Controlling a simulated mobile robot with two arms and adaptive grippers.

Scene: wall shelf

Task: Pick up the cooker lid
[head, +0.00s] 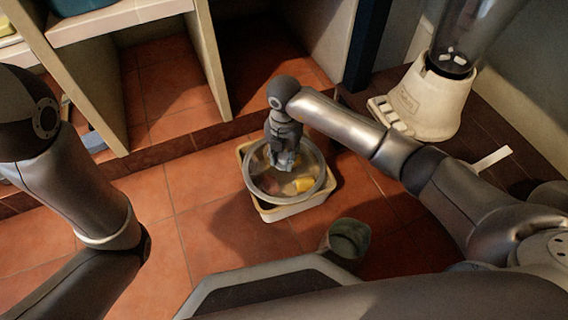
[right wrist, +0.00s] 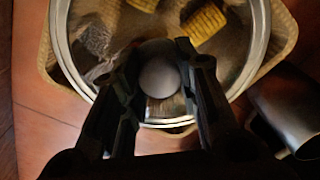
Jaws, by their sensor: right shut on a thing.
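The cooker lid (head: 262,183) is a round glass disc with a metal rim and a pale round knob. It lies over or just above a cream, square-rimmed container (head: 278,212) on the tiled floor; whether it touches the container is unclear. My right gripper (head: 282,163) points down at the middle of the lid. In the right wrist view the fingers (right wrist: 160,85) are on either side of the knob (right wrist: 160,78), and the gripper is shut on it. The lid's rim (right wrist: 62,55) shows around it. My left arm is at the left, its gripper out of view.
Through the glass, yellow pieces (head: 303,185) show in the container. A dark cylindrical cup (head: 349,239) stands at the front right. A white blender (head: 433,97) is at the back right. Shelf partitions (head: 211,60) rise behind. The floor left of the container is clear.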

